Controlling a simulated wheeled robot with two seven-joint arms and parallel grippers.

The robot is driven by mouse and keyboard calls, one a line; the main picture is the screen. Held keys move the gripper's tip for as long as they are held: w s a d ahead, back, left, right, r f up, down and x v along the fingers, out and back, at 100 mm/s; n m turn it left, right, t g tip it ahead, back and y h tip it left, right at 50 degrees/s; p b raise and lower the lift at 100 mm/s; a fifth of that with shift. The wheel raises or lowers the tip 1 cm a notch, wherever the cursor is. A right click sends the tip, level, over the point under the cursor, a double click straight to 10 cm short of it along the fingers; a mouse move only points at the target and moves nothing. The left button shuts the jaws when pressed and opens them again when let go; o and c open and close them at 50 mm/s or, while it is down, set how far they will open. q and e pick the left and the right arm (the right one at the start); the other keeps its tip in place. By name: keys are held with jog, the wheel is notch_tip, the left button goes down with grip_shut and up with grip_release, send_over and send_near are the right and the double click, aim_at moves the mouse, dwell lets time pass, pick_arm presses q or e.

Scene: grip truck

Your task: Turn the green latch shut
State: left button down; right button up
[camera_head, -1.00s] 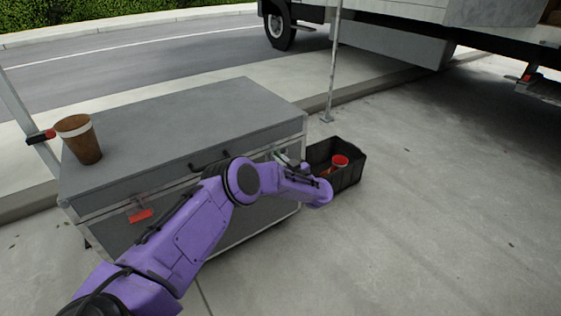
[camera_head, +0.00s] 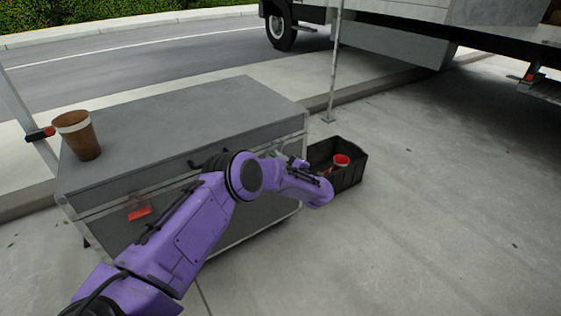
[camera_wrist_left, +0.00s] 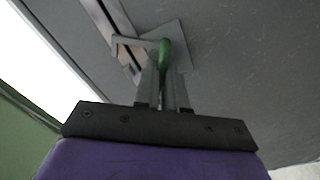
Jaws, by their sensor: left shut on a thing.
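The green latch (camera_wrist_left: 165,50) is on the front of the grey case (camera_head: 190,115), at the seam under the lid. In the left wrist view it sits upright between the fingertips of my left gripper (camera_wrist_left: 164,72), which is shut on it. A pale metal plate (camera_wrist_left: 178,32) lies behind it. In the head view my left gripper (camera_head: 280,157) is at the right part of the case front, and my purple arm hides much of that front. A red latch (camera_head: 139,210) is on the left part of the front. My right gripper is not in view.
A brown cup (camera_head: 79,136) stands on the left end of the case lid. A black crate (camera_head: 347,176) with red things stands on the pavement right of the case. A thin pole (camera_head: 333,70) and a truck (camera_head: 400,45) are behind. The pavement at right is clear.

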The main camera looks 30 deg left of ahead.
pick_arm(q)
jog(key=shift+a+n+b, duration=0.15)
jog(key=shift+n+b, duration=0.7)
jog(key=shift+n, duration=2.45)
jog(key=c, duration=1.2)
grip_release()
jog(key=shift+r, duration=0.1)
jog(key=shift+f, duration=0.2)
